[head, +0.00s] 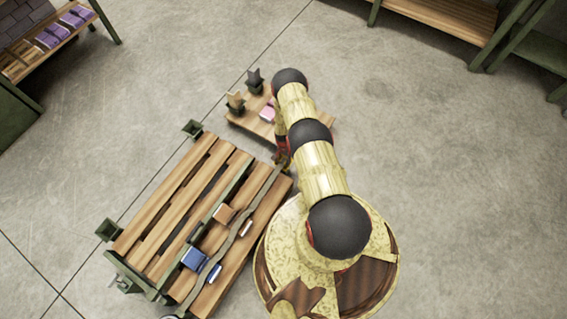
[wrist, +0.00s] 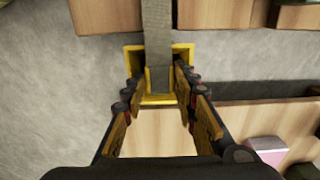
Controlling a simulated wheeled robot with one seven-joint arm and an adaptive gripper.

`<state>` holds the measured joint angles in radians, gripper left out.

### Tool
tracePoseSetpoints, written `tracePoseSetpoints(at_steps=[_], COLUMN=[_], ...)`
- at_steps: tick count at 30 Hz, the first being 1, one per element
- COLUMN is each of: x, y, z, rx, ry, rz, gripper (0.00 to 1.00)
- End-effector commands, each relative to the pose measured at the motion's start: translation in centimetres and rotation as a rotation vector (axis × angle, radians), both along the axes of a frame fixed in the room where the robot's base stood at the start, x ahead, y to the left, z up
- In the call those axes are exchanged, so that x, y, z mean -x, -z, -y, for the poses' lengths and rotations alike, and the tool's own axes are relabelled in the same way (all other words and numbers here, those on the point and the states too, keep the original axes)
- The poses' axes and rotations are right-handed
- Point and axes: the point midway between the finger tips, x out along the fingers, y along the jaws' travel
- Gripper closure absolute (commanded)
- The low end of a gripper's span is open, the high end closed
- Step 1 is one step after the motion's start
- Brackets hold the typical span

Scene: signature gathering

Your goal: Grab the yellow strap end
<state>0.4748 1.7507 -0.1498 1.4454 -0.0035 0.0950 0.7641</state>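A grey strap (wrist: 157,30) comes down from the top of the wrist view. My gripper (wrist: 159,82) is open, with one fingertip on each side of the yellow end. A narrow gap seems to show on both sides, but I cannot tell the depth between the fingers and the strap. In the head view the strap (head: 233,238) runs along the right side of a slatted wooden cart (head: 170,212). My arm mostly hides the gripper and the strap end there.
A small wooden table (head: 246,122) with two dark holders and a pink item (head: 267,113) stands beyond the cart. A blue box (head: 194,258) lies on the cart. Shelves stand at the top left and top right. The concrete floor (head: 440,160) on the right is clear.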

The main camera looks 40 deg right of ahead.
Motion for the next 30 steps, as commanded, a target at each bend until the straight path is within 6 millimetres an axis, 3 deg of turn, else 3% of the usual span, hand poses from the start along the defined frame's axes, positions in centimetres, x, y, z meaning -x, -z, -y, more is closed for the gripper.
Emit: tracePoseSetpoints(at_steps=[9, 19, 23, 27, 30], x=[0.0, 0.0, 0.0, -0.1, 1.0], y=[0.0, -0.4, -1.4, -3.6, -5.4], z=[0.0, 0.0, 0.0, 0.0, -1.3], rx=[0.0, 0.0, 0.0, 0.0, -0.001], ry=[0.0, 0.0, 0.0, 0.0, -0.003], rz=[0.0, 0.0, 0.0, 0.001, -0.003], gripper=[0.99, 0.99, 0.99, 0.99, 0.99])
